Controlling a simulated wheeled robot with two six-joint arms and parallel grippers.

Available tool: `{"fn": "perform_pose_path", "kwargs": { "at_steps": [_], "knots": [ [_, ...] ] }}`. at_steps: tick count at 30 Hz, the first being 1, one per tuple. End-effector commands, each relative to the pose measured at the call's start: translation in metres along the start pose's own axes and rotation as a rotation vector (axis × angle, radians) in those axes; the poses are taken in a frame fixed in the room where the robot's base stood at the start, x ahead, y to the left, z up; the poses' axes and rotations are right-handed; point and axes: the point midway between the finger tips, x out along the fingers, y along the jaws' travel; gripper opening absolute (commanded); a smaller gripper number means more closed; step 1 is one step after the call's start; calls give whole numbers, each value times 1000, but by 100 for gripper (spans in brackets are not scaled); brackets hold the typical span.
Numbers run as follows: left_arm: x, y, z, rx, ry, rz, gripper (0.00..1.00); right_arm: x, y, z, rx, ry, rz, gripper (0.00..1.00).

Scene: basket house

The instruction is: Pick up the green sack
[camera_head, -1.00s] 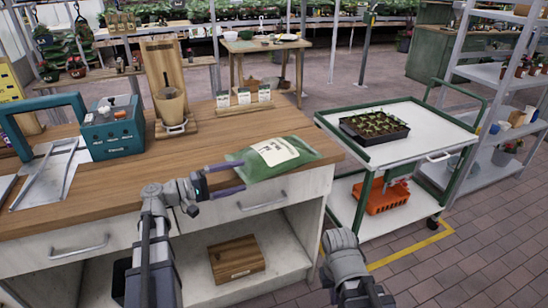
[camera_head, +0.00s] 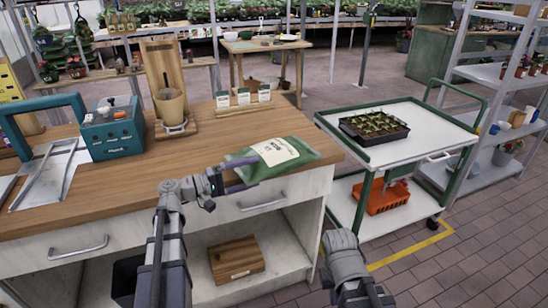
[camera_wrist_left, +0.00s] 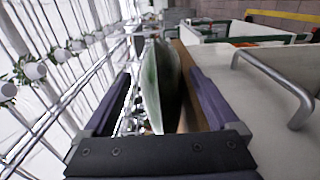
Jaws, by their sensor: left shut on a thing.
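The green sack (camera_head: 270,160), with a white label, lies flat on the wooden worktop near its front right corner. My left gripper (camera_head: 240,175) is at the sack's left end, one finger reaching above it and the other along its front side. In the left wrist view the green sack (camera_wrist_left: 160,82) stands between the two dark fingers of my left gripper (camera_wrist_left: 161,75), which is shut on it. Of my right arm only a grey link shows at the bottom; its gripper is not visible.
Seed packets (camera_head: 243,97) stand behind the sack. A drawer handle (camera_head: 262,201) is just below the front edge. A cart (camera_head: 425,140) stands to the right.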

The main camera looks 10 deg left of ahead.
Motion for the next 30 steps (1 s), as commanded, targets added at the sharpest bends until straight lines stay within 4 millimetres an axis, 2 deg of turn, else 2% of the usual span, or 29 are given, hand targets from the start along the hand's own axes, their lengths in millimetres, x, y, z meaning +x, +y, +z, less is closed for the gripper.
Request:
{"fn": "perform_pose_path", "kwargs": {
  "at_steps": [2, 15, 30],
  "knots": [
    [0, 0, 0, 0, 0, -1, 48, 0, 0, 0, 0, 0, 0, 0],
    [0, 0, 0, 0, -1, -2, 0, 0, 0, 0, 0, 0, 0, 0],
    [0, 8, 0, 1, 0, 5, 0, -7, 1, 0, 0, 0, 0, 0]
  ]
}}
